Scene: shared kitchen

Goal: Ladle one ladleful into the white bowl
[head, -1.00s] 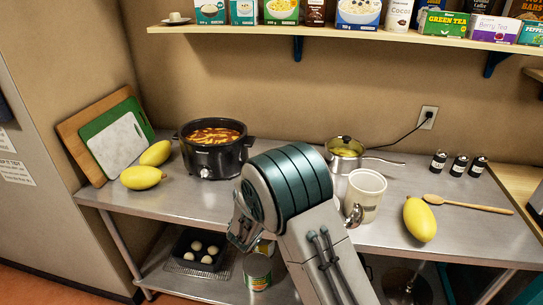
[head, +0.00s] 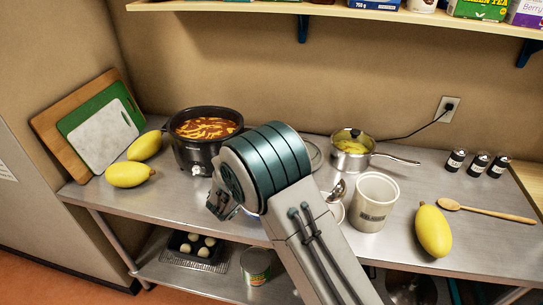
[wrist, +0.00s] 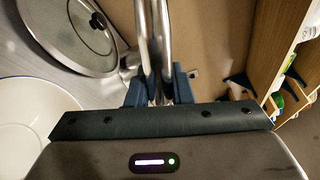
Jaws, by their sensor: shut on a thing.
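My gripper (wrist: 158,92) is shut on the metal ladle, whose shiny handle (wrist: 153,35) stands between the blue fingers in the wrist view. In the head view my arm hides the gripper, but the ladle's cup (head: 337,189) shows just right of the arm, left of the canister. I cannot tell whether the cup holds anything. The white bowl (head: 333,212) is mostly hidden behind my arm, below the ladle's cup; it also shows at the lower left of the wrist view (wrist: 30,125). The black slow cooker (head: 190,155) with red-orange soup stands open left of my arm.
A glass lid (head: 315,155) lies behind my arm. A cream canister (head: 376,203) stands right of the ladle, with a lidded saucepan (head: 351,155) behind. A yellow squash (head: 433,231) and wooden spoon (head: 490,211) lie at right. A shelf (head: 330,12) runs above.

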